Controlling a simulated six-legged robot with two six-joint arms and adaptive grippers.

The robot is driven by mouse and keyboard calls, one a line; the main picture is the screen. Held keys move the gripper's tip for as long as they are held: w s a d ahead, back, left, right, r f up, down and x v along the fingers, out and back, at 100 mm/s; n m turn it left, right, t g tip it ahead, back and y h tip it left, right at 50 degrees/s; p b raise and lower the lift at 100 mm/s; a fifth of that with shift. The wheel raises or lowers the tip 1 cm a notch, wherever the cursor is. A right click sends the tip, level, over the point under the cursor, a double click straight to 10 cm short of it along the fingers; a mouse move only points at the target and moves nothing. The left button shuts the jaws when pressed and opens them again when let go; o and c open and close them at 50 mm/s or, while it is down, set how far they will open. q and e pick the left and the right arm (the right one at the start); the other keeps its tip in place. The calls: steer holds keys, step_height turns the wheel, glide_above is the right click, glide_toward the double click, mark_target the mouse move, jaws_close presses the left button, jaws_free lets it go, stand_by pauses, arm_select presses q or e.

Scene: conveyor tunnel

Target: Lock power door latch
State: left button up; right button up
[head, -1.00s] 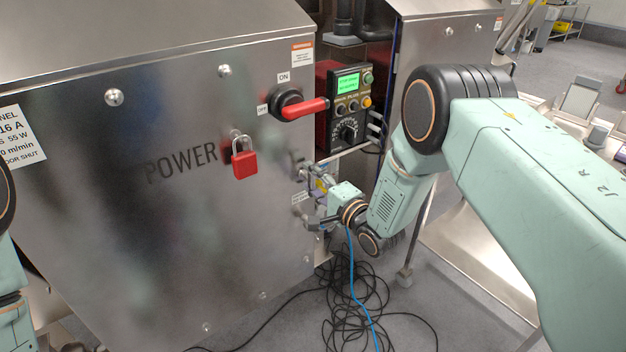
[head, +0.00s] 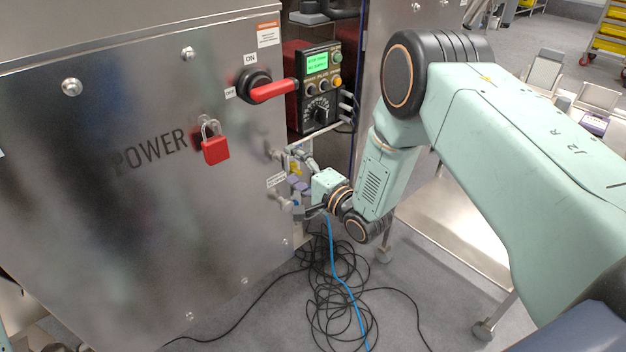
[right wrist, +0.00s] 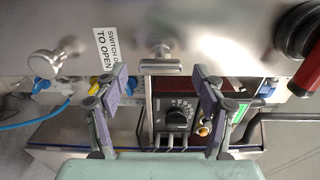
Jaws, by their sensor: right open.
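The steel power cabinet door (head: 110,225) carries the word POWER. On its right edge is a small T-shaped metal latch handle (right wrist: 160,67). A round silver knob (right wrist: 50,62) sits to its left in the right wrist view, with a "TO OPEN" label (right wrist: 108,50) between them. My right gripper (head: 293,183) is at this edge, partly blurred against the fittings. In the right wrist view its fingers (right wrist: 159,80) are spread open, one on each side of the latch handle, apparently apart from it. My left gripper is out of view.
A red rotary switch handle (head: 272,91) and a red padlock (head: 215,150) are on the door. A control box with a green screen (head: 317,80) stands right of it. Loose black cables (head: 335,300) and a blue cable (head: 333,262) lie on the floor below.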

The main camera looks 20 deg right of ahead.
steer(key=v, duration=0.9)
